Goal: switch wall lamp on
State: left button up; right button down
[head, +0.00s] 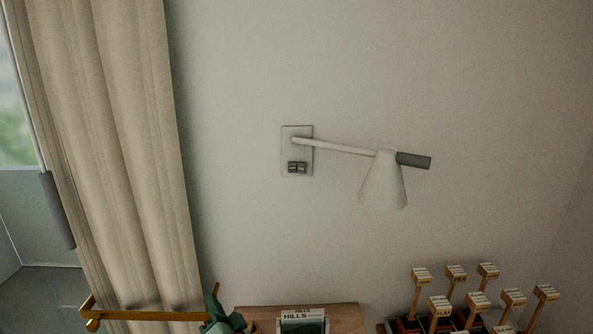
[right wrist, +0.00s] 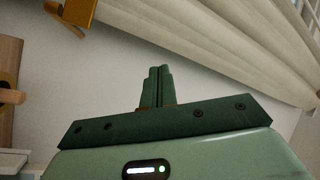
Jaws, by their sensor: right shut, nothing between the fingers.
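The wall lamp (head: 383,185) has a pale cone shade on a thin arm with a dark grey end, and no glow shows at it. Its light wall plate (head: 297,139) carries a small dark switch (head: 297,168) near the lower edge. My right gripper (head: 214,300) shows as a green shape at the bottom of the head view, below and left of the plate and well apart from it. In the right wrist view its green fingers (right wrist: 158,76) are shut together with nothing between them. My left gripper is not in view.
A beige curtain (head: 120,130) hangs at the left by a window. A brass bar (head: 150,315) crosses in front of its lower part. A wooden top (head: 345,313) with a lettered item (head: 302,320) and several wooden-handled labelled pieces (head: 457,275) stand below the lamp. The wall around the plate is bare.

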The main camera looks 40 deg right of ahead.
notch_tip(320, 180, up, 16)
jog(key=w+d+r+m+t+h+p, duration=0.1)
jog(key=d+m+t+h+p, duration=0.15)
jog(key=m+h, duration=0.5)
jog(key=s+d+r+m+g+h+p, duration=0.1)
jog(key=d+r+m+g+h, duration=0.2)
jog(key=r+m+h, duration=0.45)
jog(key=s+d+r+m+g+h+p, duration=0.1)
jog(key=s+d+r+m+g+h, duration=0.2)
jog(key=m, duration=0.7)
jog(key=d+m+g, duration=0.1)
jog(key=m+g, duration=0.1)
jog(key=m, duration=0.2)
jog(key=s+d+m+g+y, duration=0.1)
jog(key=m+g, duration=0.2)
jog(key=m, duration=0.1)
jog(key=s+d+m+g+y+p, duration=0.1)
jog(key=d+m+g, duration=0.1)
jog(key=m, duration=0.3)
jog(key=shift+s+g, duration=0.1)
jog(key=shift+g, duration=0.55)
